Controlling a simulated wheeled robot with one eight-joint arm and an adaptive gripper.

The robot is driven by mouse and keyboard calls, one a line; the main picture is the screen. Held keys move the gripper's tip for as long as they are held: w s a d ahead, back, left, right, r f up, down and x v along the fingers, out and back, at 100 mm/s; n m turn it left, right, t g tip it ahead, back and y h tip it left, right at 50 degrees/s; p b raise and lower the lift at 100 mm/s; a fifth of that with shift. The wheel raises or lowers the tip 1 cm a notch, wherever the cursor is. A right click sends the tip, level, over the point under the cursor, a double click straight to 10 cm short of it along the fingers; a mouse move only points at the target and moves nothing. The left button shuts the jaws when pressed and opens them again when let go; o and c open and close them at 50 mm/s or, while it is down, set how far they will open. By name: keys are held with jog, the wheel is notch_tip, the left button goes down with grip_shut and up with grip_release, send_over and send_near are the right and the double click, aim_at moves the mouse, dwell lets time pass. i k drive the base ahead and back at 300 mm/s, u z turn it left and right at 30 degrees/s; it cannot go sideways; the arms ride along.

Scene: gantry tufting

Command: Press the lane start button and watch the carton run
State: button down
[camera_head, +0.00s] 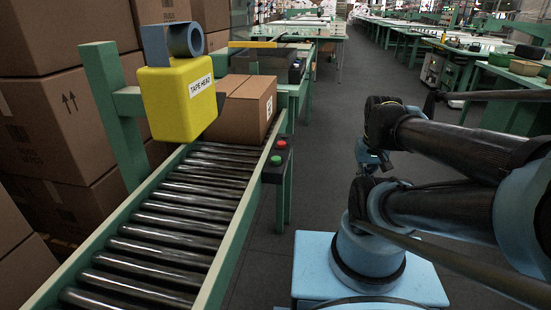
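A small dark button box on the right rail of the roller lane (165,221) carries a green button (276,160) and a red button (281,144). A brown carton (243,113) sits on the rollers just behind and beside the yellow tape head (186,97), which partly hides it. My gripper (372,166) hangs to the right of the button box, apart from it, over the floor. It is small and partly hidden by my arm, so I cannot tell whether its fingers are open or shut.
Stacks of large cartons (66,110) stand left of the lane. A green post holds the tape head. Grey floor (326,130) lies clear between the lane and my arm. Long green tables (411,38) stand farther back on the right.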

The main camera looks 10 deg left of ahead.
aim_at(276, 160)
jog(key=u, duration=0.55)
jog(key=k, duration=2.1)
jog(key=z, duration=0.6)
jog(key=i, duration=1)
jog(key=u, duration=0.05)
